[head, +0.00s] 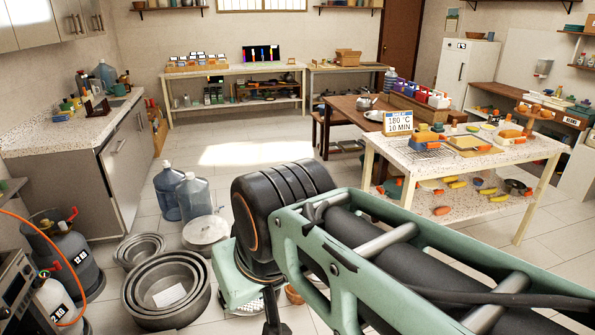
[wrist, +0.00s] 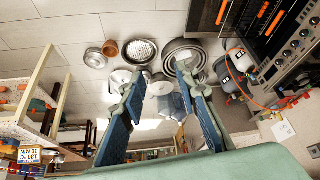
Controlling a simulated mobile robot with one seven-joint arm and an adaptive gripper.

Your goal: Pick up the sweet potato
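I cannot single out the sweet potato for certain. A small reddish-orange piece (head: 441,210) on the lower shelf of the white speckled table (head: 415,157) in the head view may be it, but it is too small to tell. My gripper (wrist: 158,74) is open and empty in the wrist view, its two blue-padded fingers apart over the floor. It is well away from the shelf. In the head view my arm hides most of the gripper.
Nested steel pots (head: 167,287) and blue water jugs (head: 195,196) stand on the floor at left. Yellow produce (head: 499,198) and a dark pan (head: 517,187) share the lower shelf. A price-style sign (head: 398,122) stands on the tabletop. Floor beyond the jugs is clear.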

